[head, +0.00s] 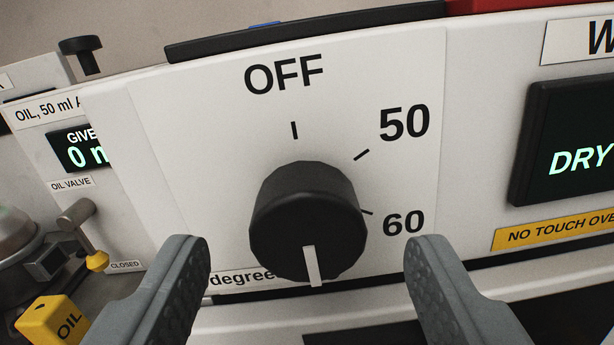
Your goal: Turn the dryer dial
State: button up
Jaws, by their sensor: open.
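The dryer dial (300,205) is a round black knob on a white panel, in the middle of the head view. Its white pointer line sits on the lower part of the knob and points down, away from the marks. The panel reads OFF (285,74) above the knob, 50 (404,123) at upper right and 60 (403,222) at right. The word "degrees" at lower left is partly covered by the knob. My gripper (308,250) is open, with one grey finger on each side of the knob's lower part. The fingers appear apart from the knob, with nothing between them touching.
A dark display (575,150) reading DRY stands at right, above a yellow NO TOUCH OVER label (560,233). At left are an oil unit display (80,150), a valve lever (78,215) with a yellow tip, and a yellow OIL block (55,320).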

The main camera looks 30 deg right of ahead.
aim_at(308, 224)
jog(key=shift+x, duration=1.3)
jog(key=c, duration=1)
